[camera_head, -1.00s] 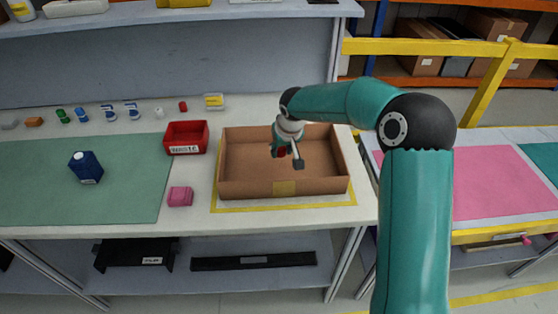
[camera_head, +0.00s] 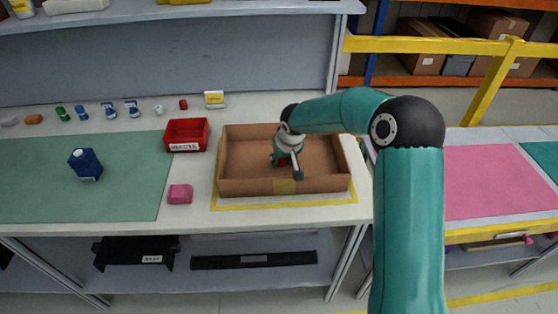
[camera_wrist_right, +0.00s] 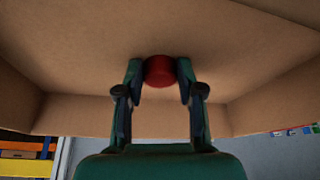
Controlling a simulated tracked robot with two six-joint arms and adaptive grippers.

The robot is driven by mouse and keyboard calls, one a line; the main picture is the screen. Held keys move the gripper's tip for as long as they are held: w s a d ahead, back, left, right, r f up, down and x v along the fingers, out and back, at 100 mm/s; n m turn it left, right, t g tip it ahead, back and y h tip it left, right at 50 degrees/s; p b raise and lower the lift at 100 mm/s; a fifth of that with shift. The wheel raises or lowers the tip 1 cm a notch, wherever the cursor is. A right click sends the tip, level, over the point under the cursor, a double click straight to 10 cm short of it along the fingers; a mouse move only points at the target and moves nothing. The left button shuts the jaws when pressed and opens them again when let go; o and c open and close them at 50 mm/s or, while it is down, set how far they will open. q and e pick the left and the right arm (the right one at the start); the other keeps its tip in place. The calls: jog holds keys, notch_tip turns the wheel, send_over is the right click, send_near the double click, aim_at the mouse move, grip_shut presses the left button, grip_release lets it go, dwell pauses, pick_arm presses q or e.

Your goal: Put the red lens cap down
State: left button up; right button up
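The red lens cap (camera_wrist_right: 159,71) is a small dark red round piece between the two fingertips of my right gripper (camera_wrist_right: 160,75) in the right wrist view. Both fingers touch its sides, so the gripper is shut on it. In the head view, my right gripper (camera_head: 286,168) reaches down inside an open cardboard box (camera_head: 236,187), and a bit of the red cap (camera_head: 282,162) shows at its fingers. Whether the cap touches the box floor, I cannot tell. My left gripper is not in view.
A red bin marked as waste (camera_head: 186,147) and a pink block (camera_head: 180,194) stand left of the box. Several small items line the back. The box floor around the gripper looks clear.

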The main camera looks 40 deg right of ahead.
jog(key=o, duration=0.3)
jog(key=shift+r, duration=0.1)
jog(key=shift+r+p, duration=0.45)
jog(key=shift+p, duration=0.15)
jog(key=b+v, duration=0.1)
jog(key=v, duration=1.1)
jog(key=shift+f, duration=0.15)
